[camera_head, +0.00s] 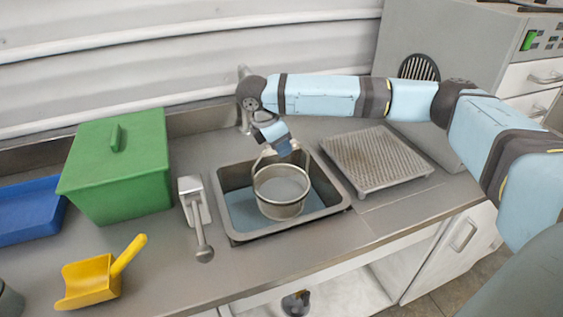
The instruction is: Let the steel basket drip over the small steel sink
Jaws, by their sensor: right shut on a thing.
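The steel basket (281,205) is a round metal basket with a thin handle, and it hangs upright over the small steel sink (327,211). Bluish water shows at the bottom of the sink around the basket. My right gripper (277,149) is shut on the basket's handle, above the sink's back part. The gap between the basket's bottom and the water is hard to judge from this view. My left gripper is not in view.
A green lidded bin (118,170) and a blue tray (27,211) stand at the left. A lever tap (196,212) is beside the sink. A yellow scoop (92,279) lies at the front left. A perforated drain plate (375,158) is right of the sink.

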